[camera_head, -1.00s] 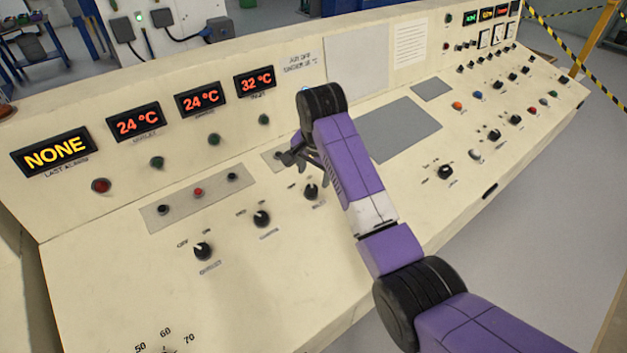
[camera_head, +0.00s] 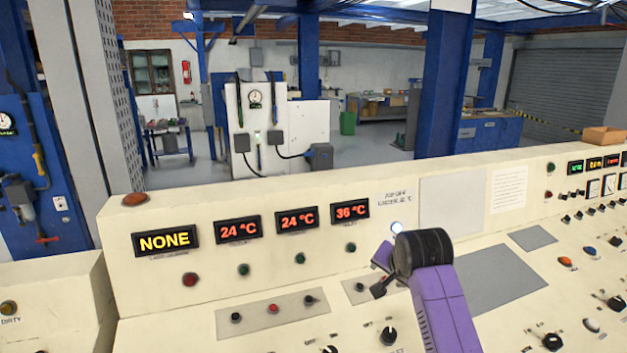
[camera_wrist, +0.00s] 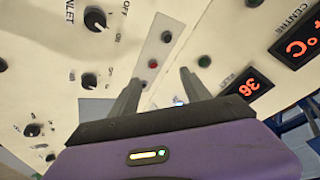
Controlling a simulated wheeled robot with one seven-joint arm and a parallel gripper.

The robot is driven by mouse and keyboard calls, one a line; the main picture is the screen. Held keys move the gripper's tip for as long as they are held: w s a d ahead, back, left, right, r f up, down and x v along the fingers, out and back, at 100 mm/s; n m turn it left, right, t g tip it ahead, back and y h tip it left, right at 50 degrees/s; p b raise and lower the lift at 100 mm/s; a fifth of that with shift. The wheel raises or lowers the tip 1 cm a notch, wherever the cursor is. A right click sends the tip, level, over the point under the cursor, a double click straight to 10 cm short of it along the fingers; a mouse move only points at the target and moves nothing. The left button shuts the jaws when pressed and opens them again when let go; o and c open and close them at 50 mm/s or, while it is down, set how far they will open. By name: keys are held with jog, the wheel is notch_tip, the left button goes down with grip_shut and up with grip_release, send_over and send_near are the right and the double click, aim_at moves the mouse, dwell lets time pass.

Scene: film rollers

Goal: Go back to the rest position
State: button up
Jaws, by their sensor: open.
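My gripper (camera_wrist: 158,84) shows in the wrist view with its two grey fingers apart and nothing between them. It hangs in front of the cream control console, near the strip of small buttons. In the head view my gripper (camera_head: 378,282) is small and dark, partly hidden by my purple arm, at the lower middle. It is near the third temperature display (camera_head: 350,211), which reads 36 °C. I cannot tell whether it touches the console (camera_head: 150,300).
The console face carries a NONE display (camera_head: 165,241), other temperature displays, a black knob (camera_head: 388,336) and several buttons. A white-blue light (camera_head: 397,228) glows above my gripper. A white cabinet (camera_head: 305,125) and blue columns stand well behind the console.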

jog(key=s+f+n+t+y, duration=0.1)
jog(key=s+f+n+t, duration=0.25)
jog(key=s, duration=0.65)
jog(key=s+f+n+t, duration=0.25)
jog(key=s+t, duration=0.25)
jog(key=s, duration=0.5)
jog(key=s+d+n+g+b, duration=0.1)
jog(key=s+g, duration=0.1)
jog(key=s, duration=3.7)
jog(key=shift+f+n+h, duration=0.15)
jog(key=shift+n+h, duration=0.15)
jog(key=shift+s+d, duration=0.1)
